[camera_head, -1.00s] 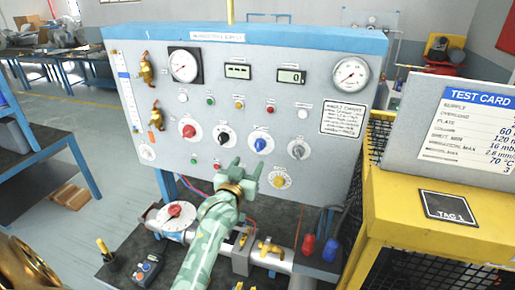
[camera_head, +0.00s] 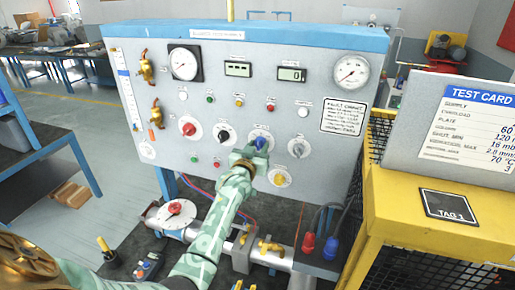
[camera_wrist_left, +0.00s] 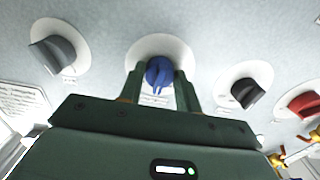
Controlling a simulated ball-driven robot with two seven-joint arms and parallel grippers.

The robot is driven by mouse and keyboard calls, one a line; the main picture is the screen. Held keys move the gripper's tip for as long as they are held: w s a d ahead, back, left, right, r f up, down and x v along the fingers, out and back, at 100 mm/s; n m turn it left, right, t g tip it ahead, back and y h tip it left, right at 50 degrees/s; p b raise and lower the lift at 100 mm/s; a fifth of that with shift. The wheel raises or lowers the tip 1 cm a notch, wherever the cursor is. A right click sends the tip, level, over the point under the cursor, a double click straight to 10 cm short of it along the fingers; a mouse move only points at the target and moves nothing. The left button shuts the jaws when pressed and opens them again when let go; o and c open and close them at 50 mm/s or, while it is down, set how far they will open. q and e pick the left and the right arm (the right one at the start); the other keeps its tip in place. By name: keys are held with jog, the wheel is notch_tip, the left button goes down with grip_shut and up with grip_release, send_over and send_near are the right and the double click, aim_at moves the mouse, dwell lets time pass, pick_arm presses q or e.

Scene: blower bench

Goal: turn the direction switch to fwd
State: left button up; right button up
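A row of knobs is on the light grey panel (camera_head: 295,200): red (camera_head: 188,127), black (camera_head: 223,135), blue (camera_head: 262,143) and grey (camera_head: 298,149), with a yellow one (camera_head: 280,180) below. Their small labels are not readable, so I cannot tell which is the direction switch. My left gripper (camera_head: 256,153) is at the blue knob. In the left wrist view its fingers (camera_wrist_left: 159,82) stand on either side of the blue knob (camera_wrist_left: 159,72), open, with narrow gaps. The grey knob (camera_wrist_left: 53,53) and black knob (camera_wrist_left: 246,92) flank it. My right gripper is not in view.
A pipe with brass valves (camera_head: 270,247) and a red-handled dial (camera_head: 175,208) lie below the panel. Red and blue plugs (camera_head: 331,248) stand at right. A yellow cage (camera_head: 430,230) with a test card closes off the right side.

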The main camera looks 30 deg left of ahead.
pick_arm(q)
jog(key=n+p, duration=0.3)
jog(key=n, duration=0.1)
jog(key=shift+r, duration=0.1)
jog(key=shift+n+p, duration=0.7)
jog(key=shift+n, duration=0.5)
jog(key=shift+n+p, duration=0.45)
jog(key=shift+n, duration=0.85)
jog(key=o, duration=1)
jog(key=shift+c, duration=0.2)
jog(key=v, duration=1.6)
jog(key=shift+d, duration=0.2)
